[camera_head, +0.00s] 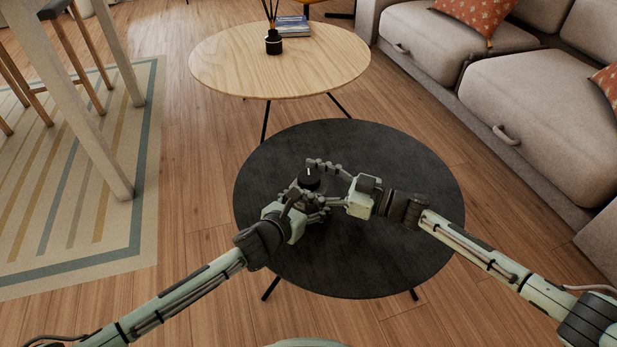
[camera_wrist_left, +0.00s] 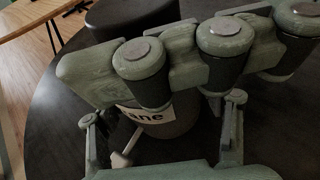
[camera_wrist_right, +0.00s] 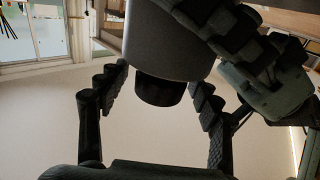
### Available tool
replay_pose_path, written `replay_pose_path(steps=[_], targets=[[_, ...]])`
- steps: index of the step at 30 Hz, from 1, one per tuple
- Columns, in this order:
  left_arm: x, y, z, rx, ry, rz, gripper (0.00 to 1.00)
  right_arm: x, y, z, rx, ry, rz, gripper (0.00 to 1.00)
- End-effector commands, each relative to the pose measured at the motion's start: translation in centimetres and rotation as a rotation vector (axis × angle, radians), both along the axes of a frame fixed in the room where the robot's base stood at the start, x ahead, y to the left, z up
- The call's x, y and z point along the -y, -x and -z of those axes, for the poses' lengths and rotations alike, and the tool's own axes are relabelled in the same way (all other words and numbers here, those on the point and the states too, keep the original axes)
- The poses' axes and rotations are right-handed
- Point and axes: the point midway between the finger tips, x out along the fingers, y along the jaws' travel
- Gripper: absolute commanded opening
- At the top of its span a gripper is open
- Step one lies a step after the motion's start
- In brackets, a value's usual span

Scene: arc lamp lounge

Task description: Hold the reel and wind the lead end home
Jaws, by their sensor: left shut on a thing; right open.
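The reel (camera_head: 309,180) is a dark, drum-shaped body above the near round table. My left gripper (camera_head: 308,203) is shut on it, fingers around its sides. In the left wrist view the reel (camera_wrist_left: 180,122) shows a pale label with the letters "ane", partly covered by my fingers. A small pale T-shaped piece (camera_wrist_left: 122,157) sticks out beside it; I cannot tell if this is the lead end. My right gripper (camera_head: 330,172) is open at the reel's right. In the right wrist view the reel's grey body (camera_wrist_right: 160,42) and dark round knob (camera_wrist_right: 160,90) show between its spread fingers, with no clear grip.
The dark round table (camera_head: 400,250) is otherwise bare. A wooden round table (camera_head: 220,65) behind it bears a reed diffuser (camera_head: 273,42) and books (camera_head: 293,27). A grey sofa (camera_head: 545,110) stands at the right, and a striped rug (camera_head: 60,200) lies at the left.

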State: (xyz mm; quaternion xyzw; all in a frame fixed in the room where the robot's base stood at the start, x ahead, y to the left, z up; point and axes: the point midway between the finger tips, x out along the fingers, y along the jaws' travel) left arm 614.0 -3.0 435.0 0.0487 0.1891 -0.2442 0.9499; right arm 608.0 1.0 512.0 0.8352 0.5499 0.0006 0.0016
Motion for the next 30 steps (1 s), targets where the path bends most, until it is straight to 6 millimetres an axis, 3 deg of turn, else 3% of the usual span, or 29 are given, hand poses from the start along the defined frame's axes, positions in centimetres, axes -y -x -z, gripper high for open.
replay_pose_path(steps=[8,20,30], targets=[[0.05,0.03,0.01,-0.001,0.001,0.001,0.23,-0.08,-0.04,0.03,0.000,0.000,0.000,0.64],[0.06,0.03,0.00,-0.001,0.001,0.001,0.23,-0.06,-0.04,0.02,-0.001,0.000,0.001,0.14],[0.08,0.04,0.00,-0.001,0.001,0.001,0.23,-0.16,0.03,0.02,0.001,-0.004,0.060,0.13]])
